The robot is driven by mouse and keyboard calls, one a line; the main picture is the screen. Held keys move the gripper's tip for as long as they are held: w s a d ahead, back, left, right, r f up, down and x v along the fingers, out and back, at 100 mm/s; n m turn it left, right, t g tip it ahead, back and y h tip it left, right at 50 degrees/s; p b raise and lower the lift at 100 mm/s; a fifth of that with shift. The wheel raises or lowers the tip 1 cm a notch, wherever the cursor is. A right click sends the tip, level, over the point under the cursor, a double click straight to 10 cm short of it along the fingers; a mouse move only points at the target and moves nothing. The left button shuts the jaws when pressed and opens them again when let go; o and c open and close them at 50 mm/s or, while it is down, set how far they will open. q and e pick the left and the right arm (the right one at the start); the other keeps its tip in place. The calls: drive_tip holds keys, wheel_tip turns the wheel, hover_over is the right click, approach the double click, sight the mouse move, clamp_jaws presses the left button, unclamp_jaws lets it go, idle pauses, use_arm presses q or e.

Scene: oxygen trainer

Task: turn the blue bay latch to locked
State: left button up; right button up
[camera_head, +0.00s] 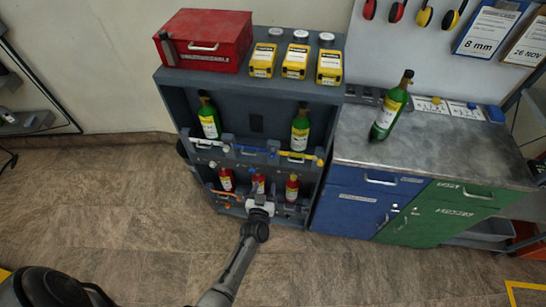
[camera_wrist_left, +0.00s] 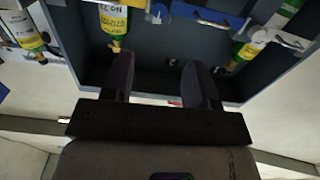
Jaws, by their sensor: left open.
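The dark grey bay rack (camera_head: 163,98) stands against the wall with an upper and a lower shelf of bottles. Blue latch parts (camera_head: 272,154) show along the upper shelf's front rail, beside white and yellow ones; I cannot tell the latch's exact angle. In the left wrist view a blue bar (camera_wrist_left: 208,14) crosses near the top edge, beyond my fingers. My left gripper (camera_head: 260,203) is low in front of the rack's lower shelf, below the blue parts and apart from them. In the wrist view its fingers (camera_wrist_left: 158,62) are spread with nothing between them. My right gripper is not in view.
Green bottles (camera_head: 300,130) stand on the upper shelf and red bottles (camera_head: 292,188) on the lower. A red box (camera_head: 215,30) and yellow devices (camera_head: 295,62) are on top. A workbench (camera_head: 440,152) with a green bottle (camera_head: 391,107) adjoins on the right. The floor in front is clear.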

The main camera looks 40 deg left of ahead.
sight(272, 157)
use_arm(q)
drive_tip(key=b+x, duration=0.7)
drive_tip(key=x, duration=0.5)
drive_tip(key=shift+w+a, duration=0.2)
drive_tip(key=shift+w, duration=0.1)
drive_tip(key=shift+w+a+b, duration=0.3)
drive_tip(key=shift+w+b, duration=0.25)
drive_tip(key=shift+r, duration=0.1)
drive_tip(key=shift+c, duration=0.2)
drive_tip(key=shift+c, duration=0.8)
drive_tip(key=c, duration=0.7)
